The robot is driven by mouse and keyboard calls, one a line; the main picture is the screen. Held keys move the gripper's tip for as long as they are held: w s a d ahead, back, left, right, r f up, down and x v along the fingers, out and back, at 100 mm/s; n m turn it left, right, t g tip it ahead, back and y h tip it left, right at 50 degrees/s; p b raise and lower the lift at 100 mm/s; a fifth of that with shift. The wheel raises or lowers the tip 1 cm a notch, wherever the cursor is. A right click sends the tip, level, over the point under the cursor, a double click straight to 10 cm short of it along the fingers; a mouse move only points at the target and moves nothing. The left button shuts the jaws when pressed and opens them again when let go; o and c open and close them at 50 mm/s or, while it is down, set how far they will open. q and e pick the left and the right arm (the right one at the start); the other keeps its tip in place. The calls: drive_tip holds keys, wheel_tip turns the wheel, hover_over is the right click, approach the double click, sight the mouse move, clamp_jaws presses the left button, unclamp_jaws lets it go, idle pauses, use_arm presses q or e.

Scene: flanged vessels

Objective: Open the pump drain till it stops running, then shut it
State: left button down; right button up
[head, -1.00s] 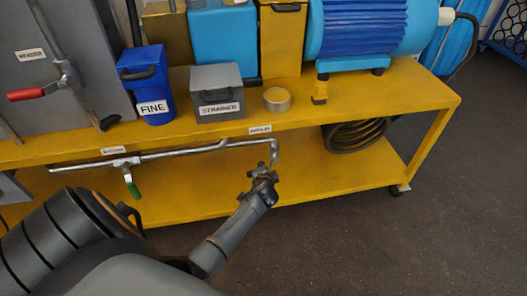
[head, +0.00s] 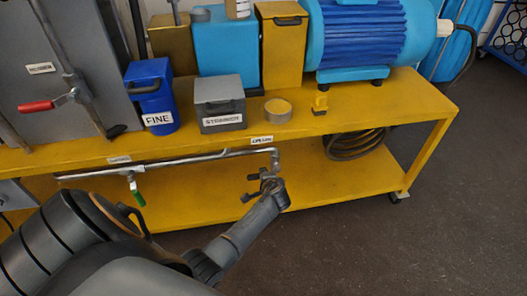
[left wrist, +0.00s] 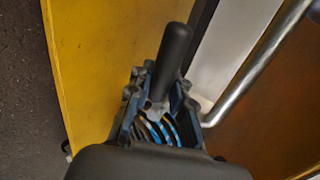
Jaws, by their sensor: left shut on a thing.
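A grey pipe (head: 190,161) runs along under the front edge of the yellow bench and bends down at its right end. A small label (head: 262,140) sits above that end; its text is too small to read. My left gripper (head: 264,184) is at this down-bent end. In the left wrist view, my left gripper (left wrist: 158,112) is shut on a black-handled lever (left wrist: 172,60), whose handle sticks out beyond the fingers. The valve body is mostly hidden by the fingers. I cannot tell whether liquid runs. My right gripper is not in view.
A green-handled valve (head: 136,190) hangs from the pipe at left. A red-handled lever (head: 38,105) is on the grey vessel. The bench top (head: 400,108) carries a blue FINE bin (head: 150,95), a grey STRAINER box (head: 219,103), a round tin (head: 278,110) and a blue motor (head: 360,35). Floor at right is clear.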

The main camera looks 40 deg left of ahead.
use_arm(q)
drive_tip(key=shift+s+d+f, duration=0.1)
drive_tip(key=shift+d+f, duration=0.05)
drive_tip(key=shift+d, duration=0.05)
drive_tip(key=c, duration=1.3)
unclamp_jaws()
drive_tip(key=shift+o, duration=0.6)
drive_tip(key=v, duration=1.2)
